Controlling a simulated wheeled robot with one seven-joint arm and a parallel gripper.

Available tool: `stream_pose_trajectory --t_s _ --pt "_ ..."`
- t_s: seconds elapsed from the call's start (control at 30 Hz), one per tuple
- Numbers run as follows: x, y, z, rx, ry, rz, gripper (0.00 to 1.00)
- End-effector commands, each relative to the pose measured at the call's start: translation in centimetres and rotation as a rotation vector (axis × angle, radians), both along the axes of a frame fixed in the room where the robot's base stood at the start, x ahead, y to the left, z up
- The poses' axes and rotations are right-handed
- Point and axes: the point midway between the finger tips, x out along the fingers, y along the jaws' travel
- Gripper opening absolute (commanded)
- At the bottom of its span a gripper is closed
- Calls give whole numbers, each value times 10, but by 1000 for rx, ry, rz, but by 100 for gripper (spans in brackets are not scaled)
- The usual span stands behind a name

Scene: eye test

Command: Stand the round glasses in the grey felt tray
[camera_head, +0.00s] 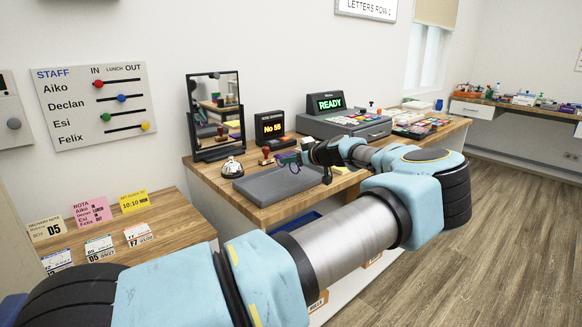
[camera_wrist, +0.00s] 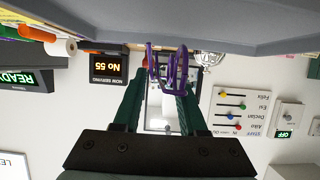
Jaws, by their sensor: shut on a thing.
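The grey tray (camera_head: 272,186) lies on the near part of the wooden counter, and its visible floor looks empty. Its grey side (camera_wrist: 110,22) probably fills the top of the upside-down wrist view. My gripper (camera_head: 306,160) is above the tray's far right part. In the wrist view my gripper (camera_wrist: 167,78) is shut on purple-framed glasses (camera_wrist: 154,62), between its green fingers. The glasses (camera_head: 294,168) also show at the fingertips in the head view, small and dark. They are seen nearly edge-on, so I cannot tell their lens shape. They seem held above the tray, not clearly touching it.
A mirror (camera_head: 214,112), a bell (camera_head: 232,168), a red-handled stamp (camera_head: 266,156) and a "No 55" display (camera_head: 270,128) stand behind the tray. A cash register (camera_head: 345,126) is to the right. A lower desk (camera_head: 165,225) with cards is at left.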

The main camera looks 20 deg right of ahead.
Motion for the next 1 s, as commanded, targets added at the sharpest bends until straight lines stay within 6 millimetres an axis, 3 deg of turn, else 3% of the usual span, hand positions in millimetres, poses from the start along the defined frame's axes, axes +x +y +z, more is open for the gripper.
stream_pose_trajectory --t_s 0.23,0.67,0.7,0.93,1.0 --pt "0 0 -31 2 1 -1 0" --pt "0 0 -38 0 1 0 0" --pt "0 0 -37 0 1 0 44" --pt "0 0 -36 0 0 0 69" --pt "0 0 -36 0 0 0 71"
